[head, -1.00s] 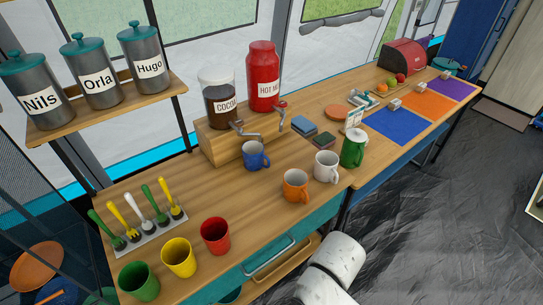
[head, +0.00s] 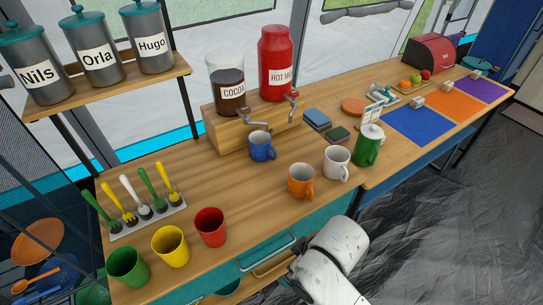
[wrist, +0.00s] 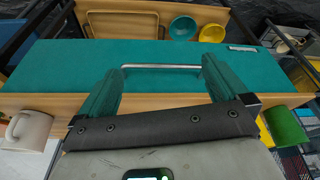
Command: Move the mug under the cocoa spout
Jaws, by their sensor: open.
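The cocoa dispenser (head: 228,92) stands on a wooden block at the back of the counter, its metal spout (head: 250,119) pointing forward. A blue mug (head: 263,148) stands upright just in front of the block, close to that spout; I cannot tell if it is directly beneath. An orange mug (head: 301,181) and a white mug (head: 336,164) stand nearer the front edge; a cream-white mug (wrist: 28,130) shows at the left in the wrist view. My gripper (wrist: 160,70) is open and empty, its teal fingers before the teal drawer front; the head view does not show the fingers.
The drawer handle (wrist: 160,67) appears between my fingers. A red hot-milk dispenser (head: 276,70) stands beside the cocoa. Red (head: 211,227), yellow (head: 171,246) and green (head: 128,266) cups line the front left. A green lidded pot (head: 368,146) stands right of the white mug.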

